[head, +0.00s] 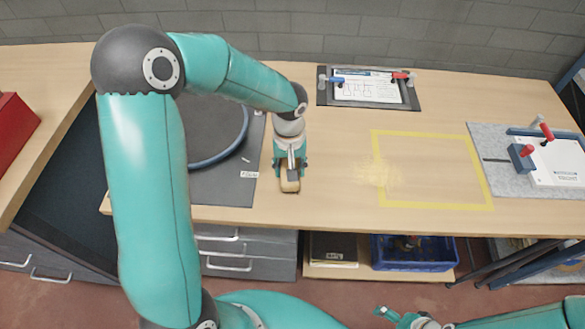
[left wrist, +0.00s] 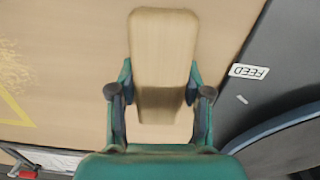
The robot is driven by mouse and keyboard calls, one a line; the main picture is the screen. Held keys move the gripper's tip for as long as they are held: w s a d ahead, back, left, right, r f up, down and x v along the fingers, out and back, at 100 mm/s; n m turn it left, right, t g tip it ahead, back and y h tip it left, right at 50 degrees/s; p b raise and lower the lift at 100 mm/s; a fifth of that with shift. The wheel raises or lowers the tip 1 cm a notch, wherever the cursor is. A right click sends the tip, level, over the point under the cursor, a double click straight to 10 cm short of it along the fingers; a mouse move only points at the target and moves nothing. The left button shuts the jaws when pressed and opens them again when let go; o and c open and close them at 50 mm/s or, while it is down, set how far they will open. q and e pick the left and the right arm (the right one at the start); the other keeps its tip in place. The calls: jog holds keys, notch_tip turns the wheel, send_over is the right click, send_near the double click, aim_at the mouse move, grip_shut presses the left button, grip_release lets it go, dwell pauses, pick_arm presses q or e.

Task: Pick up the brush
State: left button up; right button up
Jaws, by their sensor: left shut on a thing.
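The brush (head: 290,186) has a pale wooden body and is at the front part of the workbench, just right of the dark mat. My left gripper (head: 291,168) points down over it and is shut on it. In the left wrist view the brush's wooden body (left wrist: 163,50) sits between the two fingers of the left gripper (left wrist: 160,95). I cannot tell whether the brush touches the bench. My right gripper (head: 408,319) shows only partly at the bottom edge, away from the bench, and its jaw state is unclear.
A yellow taped square (head: 436,134) on the bench has pale dust (head: 380,172) at its left side. A grey mat (head: 493,158) with a white device (head: 556,163) is at right. A blue hose (head: 226,152) lies on the dark mat.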

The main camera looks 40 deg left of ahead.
pick_arm(q)
notch_tip(320, 180, up, 20)
dwell(0.5)
